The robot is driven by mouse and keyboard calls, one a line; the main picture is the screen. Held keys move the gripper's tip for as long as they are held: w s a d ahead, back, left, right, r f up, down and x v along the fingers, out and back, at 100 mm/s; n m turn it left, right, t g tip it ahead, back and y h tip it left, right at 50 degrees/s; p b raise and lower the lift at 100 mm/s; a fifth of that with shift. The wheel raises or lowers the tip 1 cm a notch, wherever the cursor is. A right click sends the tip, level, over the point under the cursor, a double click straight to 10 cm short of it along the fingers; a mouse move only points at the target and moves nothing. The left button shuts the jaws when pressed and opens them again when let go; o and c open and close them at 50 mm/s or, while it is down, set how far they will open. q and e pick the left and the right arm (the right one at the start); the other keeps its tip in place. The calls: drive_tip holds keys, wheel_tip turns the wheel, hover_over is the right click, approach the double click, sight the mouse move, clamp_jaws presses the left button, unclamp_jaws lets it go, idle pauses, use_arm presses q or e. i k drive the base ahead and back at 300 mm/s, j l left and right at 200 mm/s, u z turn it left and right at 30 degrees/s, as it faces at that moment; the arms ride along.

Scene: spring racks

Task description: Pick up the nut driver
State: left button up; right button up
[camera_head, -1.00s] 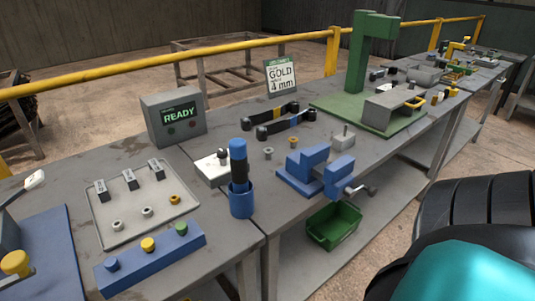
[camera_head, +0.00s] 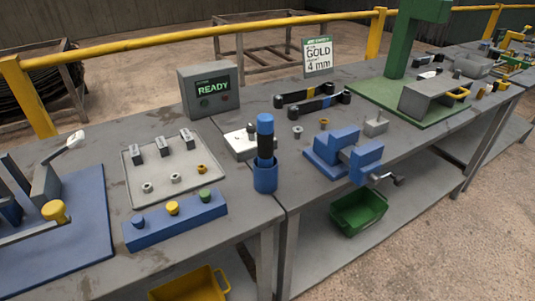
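A tool with a blue top and a black grip, which looks like the nut driver (camera_head: 265,140), stands upright in a blue cup (camera_head: 265,180) near the front edge of the bench. Its lower end is hidden inside the cup. Neither of my grippers shows in the head view.
A blue block with coloured knobs (camera_head: 176,219) and a grey tray of small parts (camera_head: 133,181) lie left. A green bin (camera_head: 358,210) sits on the lower shelf.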

sight(265, 121)
drive_tip(key=i+l+u, duration=0.15)
drive_tip(key=l, duration=0.35)
drive_tip(key=l+u, duration=0.15)
drive_tip(key=l, duration=0.3)
drive_tip(key=i+l+u, duration=0.15)
drive_tip(key=l, duration=0.4)
